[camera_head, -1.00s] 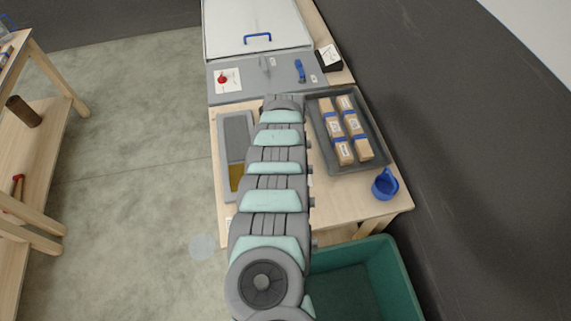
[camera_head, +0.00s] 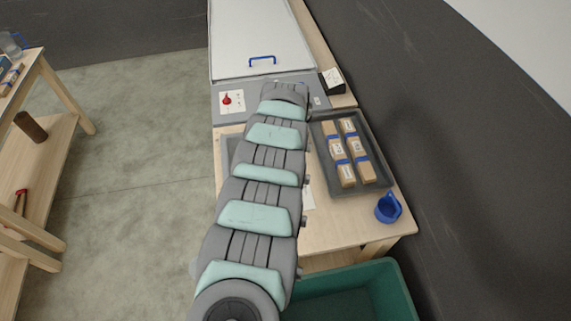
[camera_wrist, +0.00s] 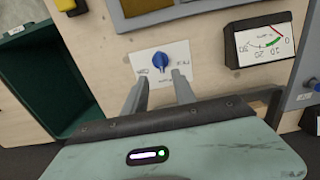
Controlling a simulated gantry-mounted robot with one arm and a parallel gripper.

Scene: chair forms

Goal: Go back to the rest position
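My gripper (camera_wrist: 160,92) shows in the wrist view with its two fingers apart and nothing between them. Beyond the fingertips is a white plate with a blue knob (camera_wrist: 160,62), set on a wooden surface. I cannot tell how far the fingertips are from it. In the head view my arm reaches forward over the wooden table, and its end hides my gripper.
A dark tray (camera_head: 377,184) of blue-banded packages and a blue cup (camera_head: 388,208) are on the table's right. A green bin (camera_head: 388,290) stands in front. Behind are a red knob (camera_head: 227,99) and a white lid with blue handle (camera_head: 262,59). A gauge (camera_wrist: 264,42) is nearby.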

